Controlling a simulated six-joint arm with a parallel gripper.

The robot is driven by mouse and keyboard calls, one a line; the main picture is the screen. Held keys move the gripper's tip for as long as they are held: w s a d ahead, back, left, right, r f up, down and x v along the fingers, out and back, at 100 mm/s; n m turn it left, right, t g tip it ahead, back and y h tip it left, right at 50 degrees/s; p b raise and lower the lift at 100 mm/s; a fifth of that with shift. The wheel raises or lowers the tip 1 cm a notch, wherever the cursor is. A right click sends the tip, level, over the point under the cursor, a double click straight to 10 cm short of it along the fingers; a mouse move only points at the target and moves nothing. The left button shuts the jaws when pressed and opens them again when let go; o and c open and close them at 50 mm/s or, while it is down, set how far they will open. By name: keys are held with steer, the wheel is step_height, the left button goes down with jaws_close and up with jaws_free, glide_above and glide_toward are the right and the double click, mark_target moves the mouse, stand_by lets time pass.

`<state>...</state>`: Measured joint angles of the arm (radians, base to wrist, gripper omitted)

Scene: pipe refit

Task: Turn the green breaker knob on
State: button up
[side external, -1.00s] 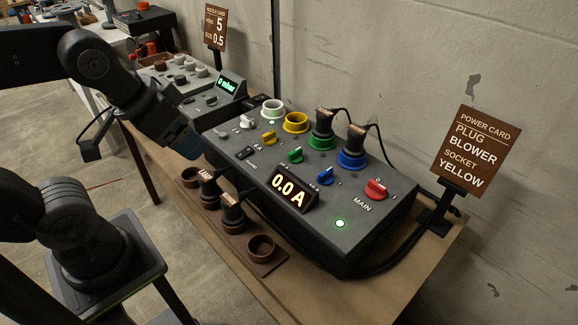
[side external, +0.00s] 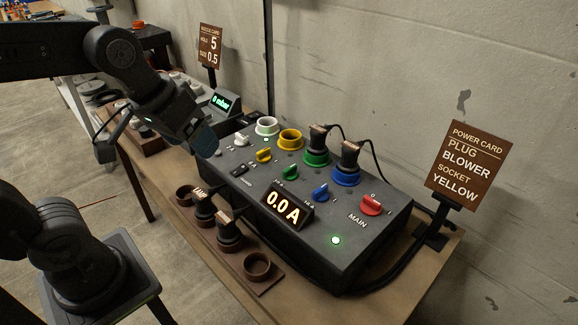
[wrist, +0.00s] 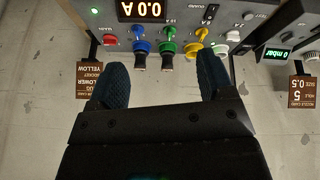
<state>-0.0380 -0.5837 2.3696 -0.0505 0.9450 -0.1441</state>
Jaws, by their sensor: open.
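The green breaker knob (side external: 290,172) is on the sloping top of the dark power box (side external: 345,215), between the yellow knob (side external: 263,155) and the blue knob (side external: 321,192). I cannot tell its setting for certain. In the wrist view, the green knob (wrist: 170,31) shows near the top, in front of the green socket with a black plug in it. My gripper (side external: 205,142) is off the box's left end, above it and apart from every knob. In the wrist view, its blue fingers (wrist: 160,66) are spread with nothing between them.
Black plugs stand in the green (side external: 316,157) and blue (side external: 345,177) sockets; the white and yellow sockets are empty. The red MAIN knob (side external: 371,205) and a lit green lamp (side external: 336,240) are at right. A brown tray (side external: 268,283) holds two plugs in front. The display reads 0.0 A.

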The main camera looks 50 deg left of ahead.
steer(key=w+a+n+g+h, duration=0.1)
steer(key=w+a+n+g, duration=0.2)
steer(key=w+n, duration=0.65)
steer(key=n+g+h, duration=0.2)
steer(key=n+h, duration=0.1)
steer(key=n, duration=0.3)
glide_toward(290, 167)
steer(key=x, duration=0.9)
steer(key=shift+s+d, duration=0.1)
steer(key=c, duration=0.9)
